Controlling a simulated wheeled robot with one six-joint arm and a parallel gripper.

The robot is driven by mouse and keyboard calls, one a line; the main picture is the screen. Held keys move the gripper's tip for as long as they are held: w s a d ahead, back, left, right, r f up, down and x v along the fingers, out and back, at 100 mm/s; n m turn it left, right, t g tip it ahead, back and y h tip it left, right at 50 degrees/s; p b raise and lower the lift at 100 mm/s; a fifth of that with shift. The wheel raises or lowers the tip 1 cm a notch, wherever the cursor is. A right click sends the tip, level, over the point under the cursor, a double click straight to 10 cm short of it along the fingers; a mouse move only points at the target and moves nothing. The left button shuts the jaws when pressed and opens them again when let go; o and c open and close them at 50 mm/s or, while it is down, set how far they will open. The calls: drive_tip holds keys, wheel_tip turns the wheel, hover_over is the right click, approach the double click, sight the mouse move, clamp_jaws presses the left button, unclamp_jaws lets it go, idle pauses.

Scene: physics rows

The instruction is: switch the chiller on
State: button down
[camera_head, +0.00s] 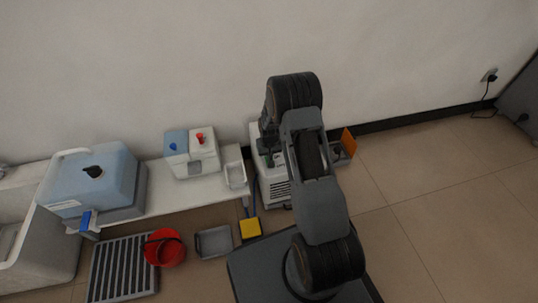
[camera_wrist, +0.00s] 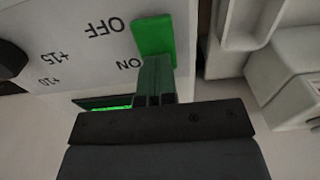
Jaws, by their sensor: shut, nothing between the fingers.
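The chiller (camera_head: 276,188) is a white box with a slotted vent on the floor by the wall, partly hidden behind my arm. In the wrist view its panel (camera_wrist: 70,40) carries upside-down OFF and ON labels and a green switch (camera_wrist: 152,34). A small display (camera_wrist: 100,103) on it is lit green. My gripper (camera_wrist: 154,62) is shut and empty, its fingertips at the ON end of the switch. They look touching or very close; I cannot tell which. In the head view my gripper (camera_head: 268,152) is over the chiller's top.
A dark knob (camera_wrist: 10,60) sits beside the +15 and +10 marks. Left of the chiller, a white bench (camera_head: 150,205) bears a blue-lidded bath (camera_head: 95,180) and a white unit (camera_head: 191,153) with red and blue knobs. A red bucket (camera_head: 168,250) stands on the floor. Floor at right is clear.

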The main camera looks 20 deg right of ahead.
drive_tip(key=shift+w+d+f, duration=0.15)
drive_tip(key=shift+w+f, duration=0.05)
drive_tip(key=shift+f, duration=0.4)
drive_tip(key=shift+s, duration=0.2)
drive_tip(key=shift+s+a+p, duration=0.25)
drive_tip(key=shift+s+p, duration=0.25)
drive_tip(key=shift+s, duration=0.3)
wheel_tip(320, 180, up, 15)
drive_tip(key=p, duration=0.7)
drive_tip(key=shift+w, duration=0.15)
